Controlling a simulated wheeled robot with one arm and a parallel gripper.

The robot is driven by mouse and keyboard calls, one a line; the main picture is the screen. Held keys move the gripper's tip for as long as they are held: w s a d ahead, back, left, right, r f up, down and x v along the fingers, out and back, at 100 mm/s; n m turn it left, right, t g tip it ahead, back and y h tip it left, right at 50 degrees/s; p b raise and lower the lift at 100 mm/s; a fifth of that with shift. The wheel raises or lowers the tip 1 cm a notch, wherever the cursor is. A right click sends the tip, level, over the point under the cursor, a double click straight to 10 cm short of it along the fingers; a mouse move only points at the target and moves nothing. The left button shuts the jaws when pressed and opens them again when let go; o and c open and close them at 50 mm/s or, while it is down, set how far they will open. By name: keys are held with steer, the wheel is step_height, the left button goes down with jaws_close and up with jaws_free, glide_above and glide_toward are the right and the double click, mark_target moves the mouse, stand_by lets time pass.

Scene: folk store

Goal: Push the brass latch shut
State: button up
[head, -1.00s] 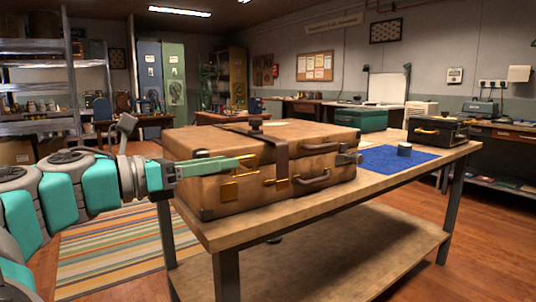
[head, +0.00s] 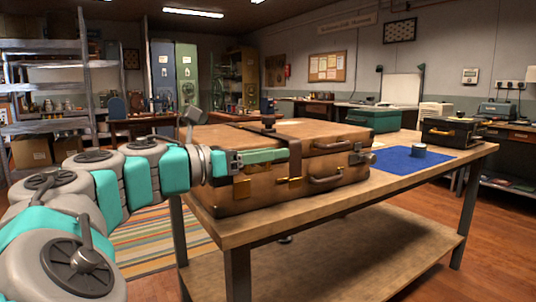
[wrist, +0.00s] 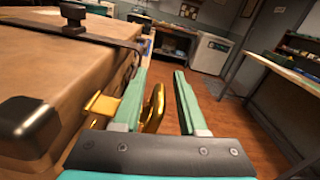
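A closed tan-brown suitcase (head: 228,137) with dark corners lies flat on a wooden workbench (head: 345,205). The brass latch (head: 242,188) is on its front, near the left end, partly hidden by my gripper in the head view. In the wrist view, the latch's brass lever (wrist: 154,108) stands out from the case and shows between my two fingers. A brass catch piece (wrist: 103,104) on the case is left of the left finger. My gripper (head: 284,155) is open, alongside the case front. Its teal fingers (wrist: 162,85) are apart; contact with the lever cannot be told.
A dark strap (head: 295,160) crosses the case, with a second brass fitting (head: 296,184) and a brown handle (head: 326,182) to the right. A blue mat (head: 400,162) with a small dark tin (head: 418,151) and a black toolbox (head: 452,130) share the bench. The floor beyond is open.

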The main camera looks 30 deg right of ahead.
jaws_close()
stand_by(1.2)
